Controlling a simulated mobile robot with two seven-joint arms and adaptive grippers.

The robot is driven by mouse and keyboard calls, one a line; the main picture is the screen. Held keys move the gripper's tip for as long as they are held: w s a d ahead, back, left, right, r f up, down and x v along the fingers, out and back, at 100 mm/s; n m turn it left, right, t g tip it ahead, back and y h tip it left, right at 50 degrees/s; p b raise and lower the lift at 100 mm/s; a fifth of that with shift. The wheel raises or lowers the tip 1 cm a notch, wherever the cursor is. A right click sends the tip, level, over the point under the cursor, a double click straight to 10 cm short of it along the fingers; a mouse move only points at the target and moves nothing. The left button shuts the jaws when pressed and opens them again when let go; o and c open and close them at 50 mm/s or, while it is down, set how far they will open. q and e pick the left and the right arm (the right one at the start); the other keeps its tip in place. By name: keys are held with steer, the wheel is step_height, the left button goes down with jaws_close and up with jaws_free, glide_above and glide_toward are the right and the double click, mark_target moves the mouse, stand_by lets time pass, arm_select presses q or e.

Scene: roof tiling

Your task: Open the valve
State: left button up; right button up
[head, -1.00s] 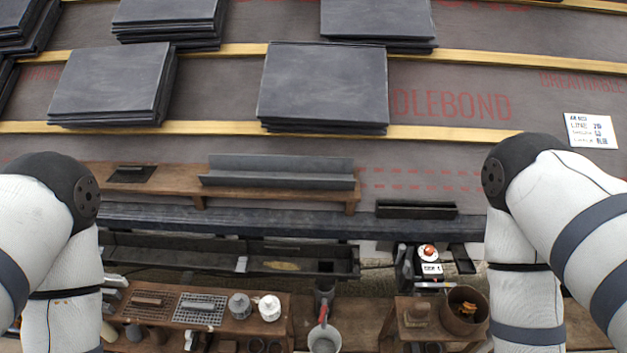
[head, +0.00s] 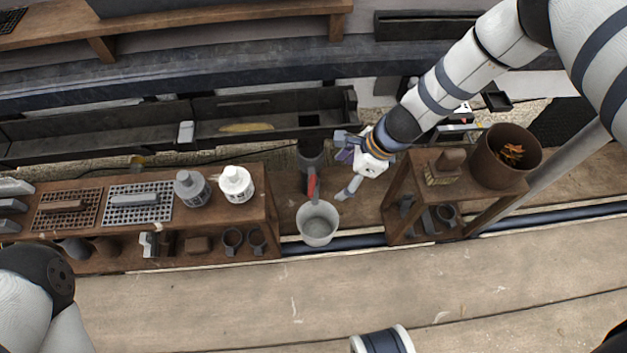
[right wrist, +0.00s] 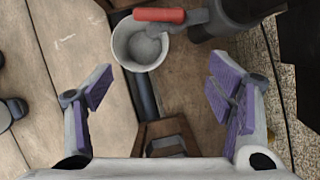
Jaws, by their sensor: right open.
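The valve has a red lever handle (head: 312,185) on a dark grey downpipe (head: 311,155), above a pale bucket (head: 317,223). In the head view the lever points down towards the bucket. My right gripper (head: 345,166) is open and empty, just right of the pipe and lever, apart from them. In the right wrist view the red lever (right wrist: 158,15) lies sideways at the top, beyond the spread purple-padded fingers of the right gripper (right wrist: 160,75). The pipe end (right wrist: 235,18) shows there too. My left arm shows at the lower left, but its gripper is out of view.
A wooden bench (head: 265,205) with grates and two bottles stands left of the bucket. A small wooden stand (head: 395,190) with a brush and a rusty pot (head: 508,157) is close on the right. A gutter (head: 270,110) runs behind.

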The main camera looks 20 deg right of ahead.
steer(key=b, duration=0.1)
glide_above(312, 184)
steer(key=s+d, duration=0.1)
steer(key=d, duration=0.1)
steer(key=f, duration=0.2)
steer(key=f+b, duration=0.1)
steer(key=shift+a+f, duration=0.4)
steer(key=shift+w+a+f+b, duration=0.25)
steer(key=shift+f+b, duration=0.2)
steer(key=shift+f, duration=0.05)
